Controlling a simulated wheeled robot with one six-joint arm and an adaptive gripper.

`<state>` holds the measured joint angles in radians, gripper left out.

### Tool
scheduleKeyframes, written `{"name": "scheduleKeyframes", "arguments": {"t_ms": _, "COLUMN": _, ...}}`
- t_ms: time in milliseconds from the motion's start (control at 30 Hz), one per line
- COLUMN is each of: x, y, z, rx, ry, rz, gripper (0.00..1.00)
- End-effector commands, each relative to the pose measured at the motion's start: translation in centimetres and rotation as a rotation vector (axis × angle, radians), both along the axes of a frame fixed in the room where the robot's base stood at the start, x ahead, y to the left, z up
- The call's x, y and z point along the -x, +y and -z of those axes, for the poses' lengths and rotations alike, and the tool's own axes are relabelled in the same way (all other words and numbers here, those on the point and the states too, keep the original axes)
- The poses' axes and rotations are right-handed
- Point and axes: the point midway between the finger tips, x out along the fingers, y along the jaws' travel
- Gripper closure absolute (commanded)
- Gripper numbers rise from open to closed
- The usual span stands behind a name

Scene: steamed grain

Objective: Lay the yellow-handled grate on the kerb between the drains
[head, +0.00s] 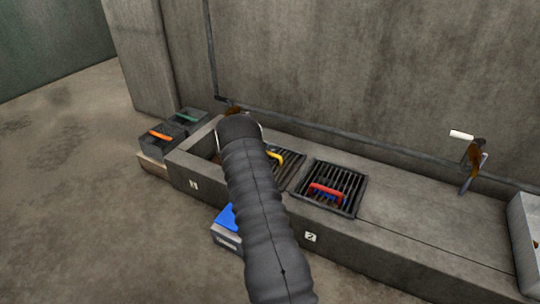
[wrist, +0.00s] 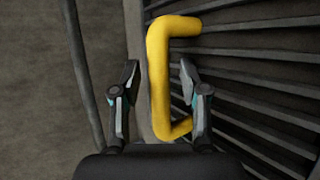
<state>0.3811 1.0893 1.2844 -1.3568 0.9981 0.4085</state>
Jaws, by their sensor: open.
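The yellow-handled grate (head: 288,165) lies on the kerb (head: 400,245), between the left drain opening (head: 207,146) and the red-handled grate; my arm hides part of it. Its yellow handle (head: 276,158) shows at the arm's edge. In the wrist view the yellow handle (wrist: 158,85) stands over the dark bars (wrist: 260,75). My gripper (wrist: 158,68) is open, with one finger on each side of the handle and a visible gap at both sides. The gripper is hidden behind my arm in the head view.
The red-handled grate (head: 345,180) sits at the drain marked 2. Boxes with an orange handle (head: 160,135) and a green handle (head: 188,117) stand at the left end. A blue-topped box (head: 226,234) is in front.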

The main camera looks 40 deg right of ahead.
Motion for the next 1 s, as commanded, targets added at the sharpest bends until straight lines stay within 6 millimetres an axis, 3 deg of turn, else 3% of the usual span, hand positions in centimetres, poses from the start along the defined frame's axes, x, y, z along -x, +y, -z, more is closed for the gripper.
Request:
{"name": "scheduleKeyframes", "arguments": {"t_ms": 167, "x": -0.2, "y": 0.9, "z": -0.8, "rx": 0.001, "ry": -0.001, "rz": -0.002, "gripper": 0.56}}
{"name": "scheduleKeyframes", "arguments": {"t_ms": 633, "x": -0.8, "y": 8.3, "z": -5.2, "rx": 0.001, "ry": -0.001, "rz": -0.002, "gripper": 0.56}}
{"name": "scheduleKeyframes", "arguments": {"t_ms": 867, "x": -0.9, "y": 10.1, "z": -6.3, "rx": 0.0, "ry": -0.001, "rz": 0.0, "gripper": 0.56}}
{"name": "scheduleKeyframes", "arguments": {"t_ms": 1000, "x": -0.5, "y": 11.0, "z": -8.1, "rx": -0.02, "ry": -0.016, "rz": 0.007, "gripper": 0.56}}
